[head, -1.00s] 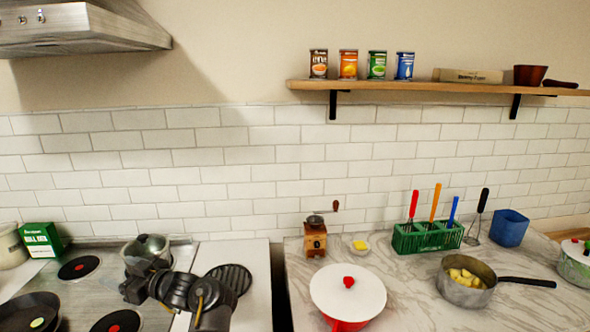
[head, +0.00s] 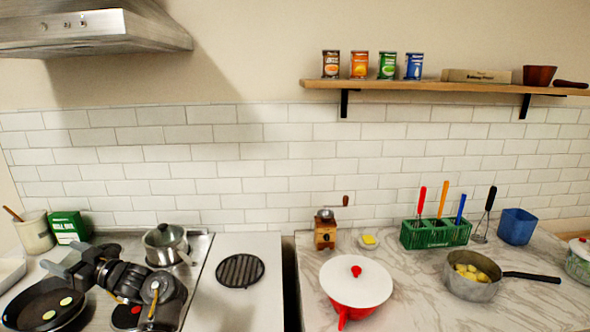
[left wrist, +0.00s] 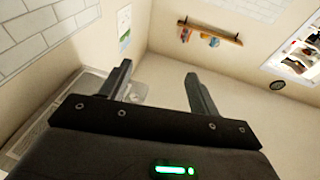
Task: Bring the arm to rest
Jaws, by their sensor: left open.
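My left arm reaches in over the stove at the lower left of the head view. Its dark left gripper (head: 62,262) points left, above the black frying pan (head: 45,305). In the left wrist view the two fingers of the left gripper (left wrist: 158,78) stand wide apart with nothing between them. My right gripper is not in view.
A steel pot with a lid (head: 166,243) stands behind the arm. A green box (head: 69,227) and a cream crock (head: 37,232) are at the back left. A round black grill (head: 240,270) lies right of the stove. A red pot with a white lid (head: 356,283) stands farther right.

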